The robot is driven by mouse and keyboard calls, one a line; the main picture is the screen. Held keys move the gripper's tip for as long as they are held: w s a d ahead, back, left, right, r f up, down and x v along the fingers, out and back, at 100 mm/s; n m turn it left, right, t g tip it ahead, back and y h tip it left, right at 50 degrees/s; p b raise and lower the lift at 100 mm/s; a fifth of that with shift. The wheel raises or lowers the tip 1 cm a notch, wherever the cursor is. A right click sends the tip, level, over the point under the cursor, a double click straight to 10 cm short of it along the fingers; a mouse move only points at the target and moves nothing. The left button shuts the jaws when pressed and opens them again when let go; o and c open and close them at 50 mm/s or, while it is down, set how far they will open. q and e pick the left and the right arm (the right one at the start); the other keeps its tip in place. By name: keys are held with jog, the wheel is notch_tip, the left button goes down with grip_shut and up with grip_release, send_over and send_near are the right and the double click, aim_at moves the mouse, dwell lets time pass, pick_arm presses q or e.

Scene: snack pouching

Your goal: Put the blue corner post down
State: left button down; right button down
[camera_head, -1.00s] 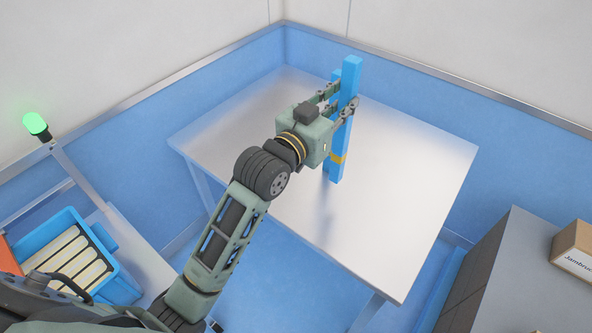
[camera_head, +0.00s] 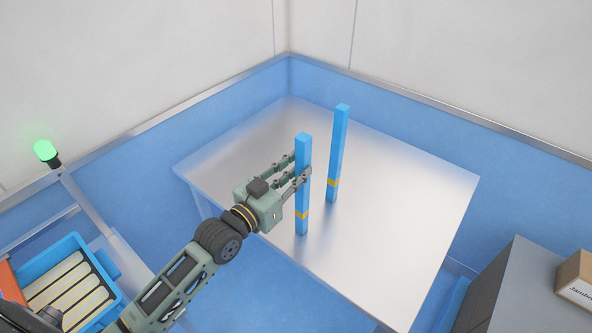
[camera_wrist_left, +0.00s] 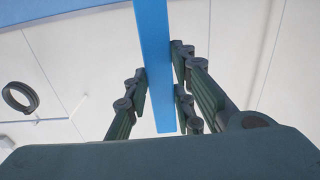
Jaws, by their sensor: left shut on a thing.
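My left gripper (camera_head: 301,169) is shut on a blue corner post (camera_head: 302,200) with a yellow band low on it. It grips the post in its upper half, and the post is upright over the metal table (camera_head: 400,215). I cannot tell whether its foot touches the table top. A second blue post (camera_head: 338,155), also yellow-banded, stands upright on the table just behind and to the right, apart from the held one. In the left wrist view the held post (camera_wrist_left: 154,60) runs between the dark fingers. My right gripper is not in view.
A blue crate (camera_head: 105,262) with several pale bars is at lower left, by a green lamp (camera_head: 45,151). A cardboard box (camera_head: 578,280) sits on a grey cabinet (camera_head: 510,280) at lower right. The table's right half is clear.

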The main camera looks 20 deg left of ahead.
pick_arm(q)
jog(key=shift+f, duration=0.1)
jog(key=c, duration=1.5)
grip_release()
jog(key=shift+r, duration=0.2)
jog(key=shift+s+a+f, duration=0.1)
jog(key=shift+s+f, duration=0.05)
jog(key=shift+s, duration=0.2)
jog(key=shift+b+v, duration=1.15)
jog(key=shift+v, duration=4.5)
